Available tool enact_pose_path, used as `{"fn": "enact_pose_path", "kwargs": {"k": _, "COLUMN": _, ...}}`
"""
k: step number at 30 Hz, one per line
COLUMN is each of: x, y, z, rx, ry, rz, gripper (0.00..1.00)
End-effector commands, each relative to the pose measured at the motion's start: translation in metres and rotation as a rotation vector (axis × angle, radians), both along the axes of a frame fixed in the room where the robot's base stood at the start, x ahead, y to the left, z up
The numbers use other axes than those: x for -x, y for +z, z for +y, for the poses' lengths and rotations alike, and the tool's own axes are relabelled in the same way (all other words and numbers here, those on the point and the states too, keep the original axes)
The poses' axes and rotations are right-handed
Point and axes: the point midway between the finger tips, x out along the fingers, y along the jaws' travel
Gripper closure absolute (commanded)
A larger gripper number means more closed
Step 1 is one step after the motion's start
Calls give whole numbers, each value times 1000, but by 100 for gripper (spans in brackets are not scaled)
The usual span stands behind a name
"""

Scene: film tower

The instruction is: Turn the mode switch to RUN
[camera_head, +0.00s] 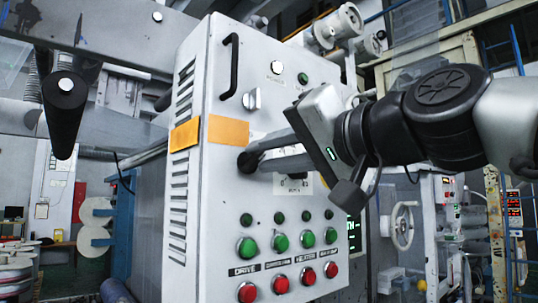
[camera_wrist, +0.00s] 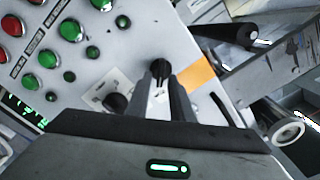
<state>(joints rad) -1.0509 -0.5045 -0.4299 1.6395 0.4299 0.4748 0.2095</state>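The mode switch appears to be the small black knob (camera_wrist: 160,69) on the pale control panel (camera_head: 213,210), beside an orange label. My gripper (camera_head: 250,160) reaches in from the right, its fingertips at this knob. In the wrist view the two fingers (camera_wrist: 163,90) stand apart, one on each side of the knob. No clear gap shows between tips and knob, but I cannot tell if they press on it.
A second black knob (camera_wrist: 117,102) on a white plate sits close to the fingers. A silver switch (camera_head: 252,99) and a black handle (camera_head: 230,66) are above. Green buttons (camera_head: 281,242) and red buttons (camera_head: 281,284) line the panel's lower part.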

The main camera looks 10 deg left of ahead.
Motion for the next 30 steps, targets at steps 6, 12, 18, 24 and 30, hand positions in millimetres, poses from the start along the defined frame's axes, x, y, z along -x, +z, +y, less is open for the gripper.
{"fn": "enact_pose_path", "kwargs": {"k": 6, "x": 0, "y": 0, "z": 0, "rx": 0, "ry": -1, "rz": -1, "gripper": 73}}
{"fn": "enact_pose_path", "kwargs": {"k": 12, "x": 3, "y": 0, "z": -5, "rx": -1, "ry": -1, "rz": -2, "gripper": 73}}
{"fn": "enact_pose_path", "kwargs": {"k": 18, "x": 25, "y": 1, "z": -32, "rx": -4, "ry": -4, "rz": -4, "gripper": 73}}
{"fn": "enact_pose_path", "kwargs": {"k": 24, "x": 58, "y": 0, "z": -69, "rx": -3, "ry": -4, "rz": -4, "gripper": 73}}
{"fn": "enact_pose_path", "kwargs": {"k": 30, "x": 88, "y": 1, "z": -104, "rx": -1, "ry": -2, "rz": -4, "gripper": 73}}
